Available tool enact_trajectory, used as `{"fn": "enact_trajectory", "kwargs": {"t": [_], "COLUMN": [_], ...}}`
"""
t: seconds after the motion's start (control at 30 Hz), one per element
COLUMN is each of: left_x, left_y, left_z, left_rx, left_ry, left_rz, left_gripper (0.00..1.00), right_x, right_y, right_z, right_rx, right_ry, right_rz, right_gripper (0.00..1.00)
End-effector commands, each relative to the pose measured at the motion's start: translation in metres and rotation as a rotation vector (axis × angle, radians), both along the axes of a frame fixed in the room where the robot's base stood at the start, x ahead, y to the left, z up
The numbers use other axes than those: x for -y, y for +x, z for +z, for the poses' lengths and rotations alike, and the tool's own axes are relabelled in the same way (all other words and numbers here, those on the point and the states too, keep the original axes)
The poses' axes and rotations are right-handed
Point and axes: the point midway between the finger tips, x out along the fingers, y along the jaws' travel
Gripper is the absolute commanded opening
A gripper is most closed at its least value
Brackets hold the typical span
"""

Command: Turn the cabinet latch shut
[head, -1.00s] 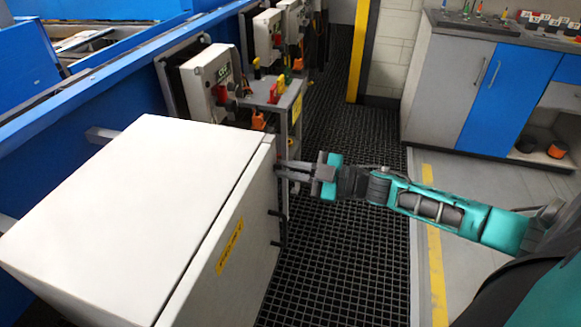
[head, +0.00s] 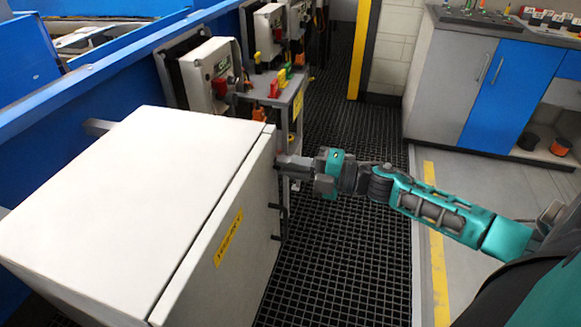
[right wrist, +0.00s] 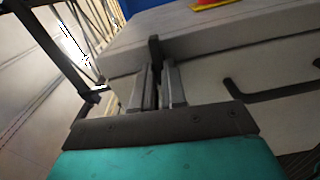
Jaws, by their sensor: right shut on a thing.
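The white cabinet (head: 145,185) stands at the left in the head view, its door (head: 225,225) closed or nearly so and bearing a yellow label. My right gripper (head: 281,163) reaches in from the right to the door's upper far edge. In the right wrist view, its two fingers (right wrist: 157,88) are close together on the dark latch (right wrist: 154,48). The latch's upper end sticks out between the fingertips, and the rest is hidden by them. In the head view the gripper covers the latch. My left gripper is not in view.
A dark bent handle (right wrist: 275,92) sticks out from the door beside the gripper. Behind the cabinet are a grey control box (head: 210,75) and a small stand (head: 285,95) with coloured items. Dark grating floor (head: 350,230) lies open right of the cabinet.

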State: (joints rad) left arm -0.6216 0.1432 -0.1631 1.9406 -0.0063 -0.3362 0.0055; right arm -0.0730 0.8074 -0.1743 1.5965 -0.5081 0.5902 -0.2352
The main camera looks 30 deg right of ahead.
Motion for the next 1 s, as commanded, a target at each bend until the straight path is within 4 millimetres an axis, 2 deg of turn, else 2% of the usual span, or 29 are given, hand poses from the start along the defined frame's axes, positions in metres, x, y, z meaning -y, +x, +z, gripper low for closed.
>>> {"fn": "enact_trajectory", "kwargs": {"t": [0.3, 0.77, 0.8, 1.0], "left_x": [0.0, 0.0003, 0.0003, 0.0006], "left_y": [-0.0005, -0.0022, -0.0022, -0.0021], "left_z": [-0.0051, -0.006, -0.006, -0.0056], "left_rx": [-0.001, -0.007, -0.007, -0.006], "left_ry": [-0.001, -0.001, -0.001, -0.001], "left_rz": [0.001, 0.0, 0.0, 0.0], "left_gripper": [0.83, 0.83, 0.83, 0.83], "right_x": [-0.0005, -0.0005, -0.0005, -0.0004], "right_y": [-0.0005, -0.0006, -0.0006, -0.0004], "right_z": [-0.0019, -0.0019, -0.002, -0.0018], "right_rx": [0.062, 0.071, 0.071, 0.07], "right_ry": [-0.074, -0.086, -0.086, -0.084], "right_rz": [0.002, 0.002, 0.002, 0.001], "right_gripper": [0.0, 0.0, 0.13, 0.32]}}
